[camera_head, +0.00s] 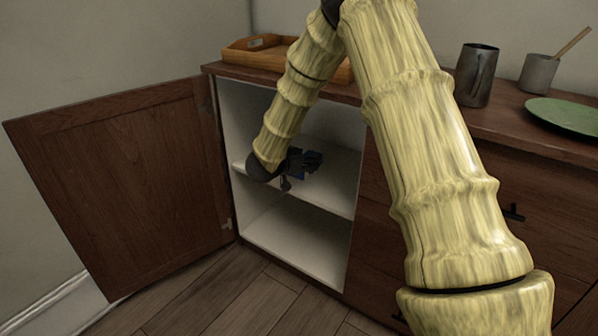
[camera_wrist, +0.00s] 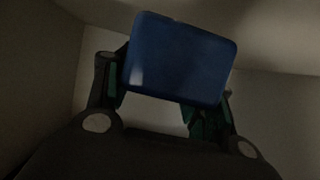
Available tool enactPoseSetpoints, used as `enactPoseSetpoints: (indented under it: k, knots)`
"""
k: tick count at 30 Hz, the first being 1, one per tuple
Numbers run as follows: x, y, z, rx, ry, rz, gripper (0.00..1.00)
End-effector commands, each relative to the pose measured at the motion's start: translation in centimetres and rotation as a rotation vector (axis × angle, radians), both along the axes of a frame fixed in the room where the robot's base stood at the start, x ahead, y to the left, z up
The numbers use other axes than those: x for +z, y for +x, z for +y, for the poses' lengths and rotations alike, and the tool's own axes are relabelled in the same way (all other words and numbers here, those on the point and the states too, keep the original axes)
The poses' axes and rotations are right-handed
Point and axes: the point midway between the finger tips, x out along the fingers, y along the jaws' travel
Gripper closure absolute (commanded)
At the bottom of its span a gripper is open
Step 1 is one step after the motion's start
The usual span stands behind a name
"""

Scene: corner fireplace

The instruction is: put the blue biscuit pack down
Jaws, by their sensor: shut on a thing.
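The blue biscuit pack (camera_wrist: 180,58) is between the two fingers of my gripper (camera_wrist: 165,95) in the wrist view, slightly tilted. My gripper is shut on it. In the head view my gripper (camera_head: 300,165) is inside the open cabinet, at the middle shelf (camera_head: 325,195). I cannot tell whether the pack touches the shelf.
The cabinet door (camera_head: 120,185) stands wide open to the left. The lower compartment (camera_head: 295,245) is empty. On top are a wooden tray (camera_head: 250,48), a metal pitcher (camera_head: 476,75), a mug (camera_head: 538,73) and a green plate (camera_head: 565,115).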

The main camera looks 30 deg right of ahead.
Motion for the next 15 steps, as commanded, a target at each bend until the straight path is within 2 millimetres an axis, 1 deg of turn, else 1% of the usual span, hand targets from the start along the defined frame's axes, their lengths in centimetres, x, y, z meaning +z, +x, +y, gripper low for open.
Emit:
enactPoseSetpoints:
  k: [1, 3, 6, 11, 15]
  knots:
    - [-0.5, 1.0, 0.0, 0.000, 0.000, -0.003, 0.78]
    - [-0.6, 2.1, -0.1, -0.001, 0.000, -0.003, 0.78]
    - [-0.5, 3.2, -0.1, -0.001, 0.000, -0.002, 0.78]
    - [-0.5, 3.9, 0.0, 0.001, 0.000, 0.000, 0.78]
    - [-1.5, 3.9, 0.0, 0.000, 0.000, 0.001, 0.78]
